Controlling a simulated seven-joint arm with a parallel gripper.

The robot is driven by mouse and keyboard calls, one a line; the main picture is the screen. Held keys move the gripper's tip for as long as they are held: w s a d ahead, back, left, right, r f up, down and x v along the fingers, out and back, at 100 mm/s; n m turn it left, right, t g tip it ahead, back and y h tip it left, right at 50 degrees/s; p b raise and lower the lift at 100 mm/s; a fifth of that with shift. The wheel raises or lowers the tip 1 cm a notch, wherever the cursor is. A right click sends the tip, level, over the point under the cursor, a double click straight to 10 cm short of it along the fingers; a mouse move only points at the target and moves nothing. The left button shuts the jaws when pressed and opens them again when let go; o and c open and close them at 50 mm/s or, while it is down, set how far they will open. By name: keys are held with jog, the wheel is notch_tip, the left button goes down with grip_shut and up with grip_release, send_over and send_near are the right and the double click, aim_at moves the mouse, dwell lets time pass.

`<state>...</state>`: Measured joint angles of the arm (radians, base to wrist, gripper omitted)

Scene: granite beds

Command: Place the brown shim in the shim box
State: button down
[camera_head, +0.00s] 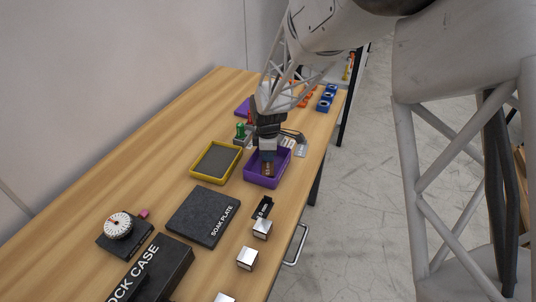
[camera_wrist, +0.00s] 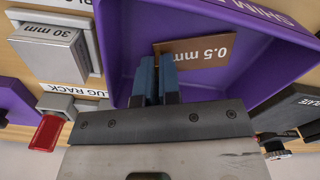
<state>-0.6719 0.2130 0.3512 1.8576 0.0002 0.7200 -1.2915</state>
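The brown shim (camera_wrist: 195,52), marked 0.5 mm, is inside the purple shim box (camera_wrist: 125,45), its labelled face toward the wrist camera. In the head view, the shim (camera_head: 268,169) shows within the walls of the shim box (camera_head: 250,178), just below my gripper (camera_head: 267,153). My gripper's blue fingertips (camera_wrist: 157,80) reach into the box, close together with a narrow gap. They overlap the shim's left end in the wrist view. Whether they touch or grip it is hidden, and I cannot tell if the shim rests fully on the floor.
A yellow-rimmed tray (camera_head: 193,174) stands left of the box. A plug rack with a red plug (camera_wrist: 47,132) and a 30 mm block (camera_wrist: 52,50) are close by. The black soak plate (camera_head: 204,216) and metal blocks (camera_head: 247,259) lie nearer. Bare wood (camera_head: 170,180) lies left.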

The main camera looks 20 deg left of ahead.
jog(key=shift+f, duration=0.15)
jog(key=c, duration=1.3)
grip_release()
jog(key=shift+r, duration=0.2)
notch_tip(320, 180, up, 12)
jog(key=shift+f, duration=0.1)
dwell(0.3)
